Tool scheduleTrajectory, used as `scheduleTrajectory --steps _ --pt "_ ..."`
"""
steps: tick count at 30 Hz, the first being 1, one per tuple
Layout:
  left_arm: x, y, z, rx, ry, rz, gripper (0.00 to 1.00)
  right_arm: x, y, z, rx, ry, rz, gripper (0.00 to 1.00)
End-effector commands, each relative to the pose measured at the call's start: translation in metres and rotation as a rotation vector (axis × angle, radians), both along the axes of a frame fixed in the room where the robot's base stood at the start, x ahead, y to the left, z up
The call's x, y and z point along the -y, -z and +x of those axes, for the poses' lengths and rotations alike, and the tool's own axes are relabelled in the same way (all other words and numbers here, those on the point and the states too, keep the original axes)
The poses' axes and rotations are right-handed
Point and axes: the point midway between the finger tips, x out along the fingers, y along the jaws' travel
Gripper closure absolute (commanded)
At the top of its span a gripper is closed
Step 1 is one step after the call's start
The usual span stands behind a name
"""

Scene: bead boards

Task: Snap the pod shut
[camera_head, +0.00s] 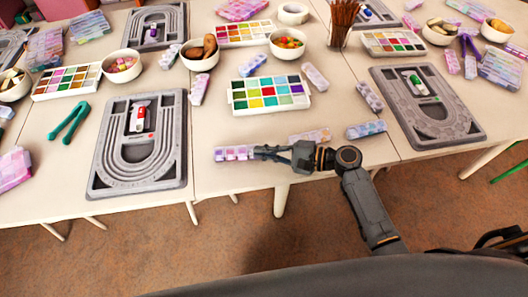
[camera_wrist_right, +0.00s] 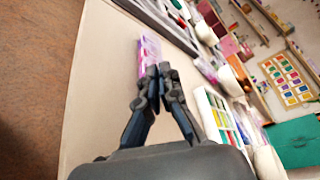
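A pink and lilac pod (camera_head: 232,153), a narrow box with several cells, lies near the front edge of the table, right of the left bead board. My right gripper (camera_head: 258,152) reaches it from the right, with its fingertips at the pod's right end. In the right wrist view the pod (camera_wrist_right: 148,52) lies just beyond the fingertips (camera_wrist_right: 157,84), which are together. I see no part of the pod clearly between them, and cannot tell whether they touch it. Whether its lid is open or closed is too small to tell. My left gripper is not in view.
Grey bead boards stand left (camera_head: 97,181) and right (camera_head: 466,130). A white bead tray (camera_head: 237,108) lies behind the pod. Other pods (camera_head: 310,136) lie to the right. Green tweezers (camera_head: 69,123) lie far left. Bare table surrounds the pod; the front edge is close.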

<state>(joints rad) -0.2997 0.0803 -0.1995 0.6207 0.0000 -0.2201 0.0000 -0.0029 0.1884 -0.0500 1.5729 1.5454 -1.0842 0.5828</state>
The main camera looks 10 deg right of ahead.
Motion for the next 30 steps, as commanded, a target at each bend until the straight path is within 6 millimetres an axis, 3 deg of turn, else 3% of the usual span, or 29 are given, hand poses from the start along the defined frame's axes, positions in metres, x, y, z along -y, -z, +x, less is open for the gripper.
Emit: scheduleTrajectory --steps 10,12,14,23,30 --pt "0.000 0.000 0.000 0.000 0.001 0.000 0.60 0.000 0.000 0.000 0.001 0.000 0.000 1.00" --pt "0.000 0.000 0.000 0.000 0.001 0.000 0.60 0.000 0.000 0.000 0.001 0.000 0.000 0.83" --pt "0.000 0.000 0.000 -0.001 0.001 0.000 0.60 0.000 0.000 0.000 0.001 0.000 0.000 0.74" --pt "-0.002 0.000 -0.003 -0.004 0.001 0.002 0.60 0.001 0.000 0.000 0.001 0.000 0.000 0.74" --pt "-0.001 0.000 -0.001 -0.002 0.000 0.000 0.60 0.028 -0.005 -0.014 0.000 0.001 -0.003 0.74"
